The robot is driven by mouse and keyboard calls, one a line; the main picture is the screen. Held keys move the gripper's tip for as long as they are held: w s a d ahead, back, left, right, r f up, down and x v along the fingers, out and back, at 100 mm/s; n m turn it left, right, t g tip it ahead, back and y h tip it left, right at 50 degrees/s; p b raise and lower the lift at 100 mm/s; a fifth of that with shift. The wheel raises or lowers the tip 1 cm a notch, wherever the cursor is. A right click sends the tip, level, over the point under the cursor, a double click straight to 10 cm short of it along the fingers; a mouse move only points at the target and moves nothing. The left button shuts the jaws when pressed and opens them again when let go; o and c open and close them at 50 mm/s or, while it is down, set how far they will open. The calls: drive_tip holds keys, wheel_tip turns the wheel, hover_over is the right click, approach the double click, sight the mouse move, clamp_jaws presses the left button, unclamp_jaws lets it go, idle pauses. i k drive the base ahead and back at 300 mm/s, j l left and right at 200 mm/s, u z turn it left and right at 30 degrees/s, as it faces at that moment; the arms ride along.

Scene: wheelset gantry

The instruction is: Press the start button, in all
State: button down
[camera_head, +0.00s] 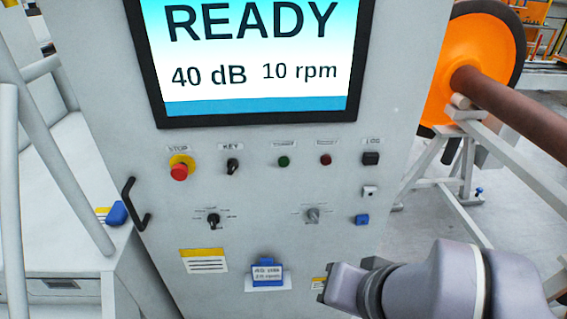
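The control cabinet (250,215) faces me with a row of controls under its screen (255,55). The screen reads READY, 40 dB and 10 rpm. A small green button (284,161) sits mid-row with a label above it too blurred to read; I take it as the start button. A dark red button (326,159) is to its right. My gripper (324,284) is at the lower right, below and to the right of the green button and apart from it. It points left, and its finger opening cannot be made out.
A red stop button (180,170) on yellow and a black key switch (233,166) are left of the green button. Two rotary knobs sit below. A black handle (133,205) sticks out at the left. An orange wheel (475,55) with a brown axle (515,103) stands at right.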

sight(284, 161)
drive_tip(key=l+u, duration=0.35)
drive_tip(key=l, duration=0.3)
drive_tip(key=l+u, duration=0.3)
drive_tip(key=l, duration=0.4)
